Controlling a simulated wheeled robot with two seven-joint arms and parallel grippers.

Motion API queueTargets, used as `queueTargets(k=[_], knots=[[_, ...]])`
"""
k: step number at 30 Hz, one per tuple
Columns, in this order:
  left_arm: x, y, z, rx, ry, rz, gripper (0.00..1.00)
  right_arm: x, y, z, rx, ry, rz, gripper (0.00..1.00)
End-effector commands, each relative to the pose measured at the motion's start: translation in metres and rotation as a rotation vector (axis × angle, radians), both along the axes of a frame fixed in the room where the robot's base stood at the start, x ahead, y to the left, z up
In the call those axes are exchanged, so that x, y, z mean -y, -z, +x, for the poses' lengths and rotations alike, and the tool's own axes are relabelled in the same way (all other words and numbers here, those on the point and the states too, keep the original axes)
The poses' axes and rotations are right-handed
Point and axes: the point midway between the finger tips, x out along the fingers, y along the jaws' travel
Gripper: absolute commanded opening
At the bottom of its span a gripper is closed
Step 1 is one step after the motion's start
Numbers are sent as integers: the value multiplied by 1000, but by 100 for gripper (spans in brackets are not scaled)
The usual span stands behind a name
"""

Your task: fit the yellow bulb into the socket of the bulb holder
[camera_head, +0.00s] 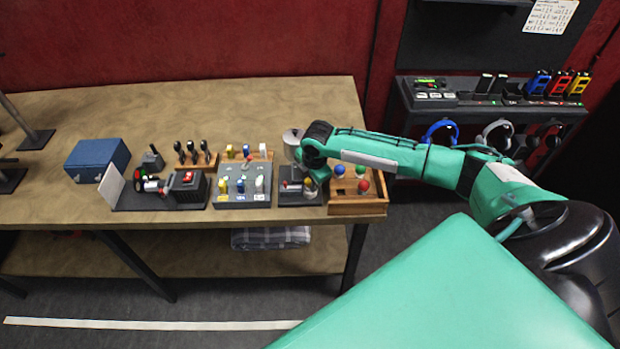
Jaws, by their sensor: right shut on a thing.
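My right gripper (313,178) reaches in from the right, pointing down over the dark bulb holder (298,198) near the table's front edge. It is shut on the yellow bulb (309,186), which shows small just below the fingers. The bulb is over the right part of the holder. The socket is hidden by the bulb and gripper, so I cannot tell whether the bulb touches it or is in it. My left gripper is not in view.
A wooden crate (357,209) with red, green and blue bulbs stands right of the holder. A grey panel (242,199) with coloured pegs stands left of it. A blue box (97,160) stands far left. The table's back is clear.

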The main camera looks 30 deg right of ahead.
Motion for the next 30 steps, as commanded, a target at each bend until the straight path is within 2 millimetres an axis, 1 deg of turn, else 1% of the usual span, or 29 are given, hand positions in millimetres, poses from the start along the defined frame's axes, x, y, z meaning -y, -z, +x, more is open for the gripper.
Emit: queueTargets(k=[13,14,15,17,18,23,25,30], knots=[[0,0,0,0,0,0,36,0,2,0,0,0,0,9],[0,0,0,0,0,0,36,0,2,0,0,0,0,35],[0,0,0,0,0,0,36,0,2,0,0,0,0,43],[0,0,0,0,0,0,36,0,2,0,0,0,0,55],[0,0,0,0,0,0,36,0,2,0,0,0,0,56],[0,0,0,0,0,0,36,0,2,0,0,0,0,56],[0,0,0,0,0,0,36,0,2,0,0,0,0,64],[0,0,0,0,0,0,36,0,2,0,0,0,0,64]])
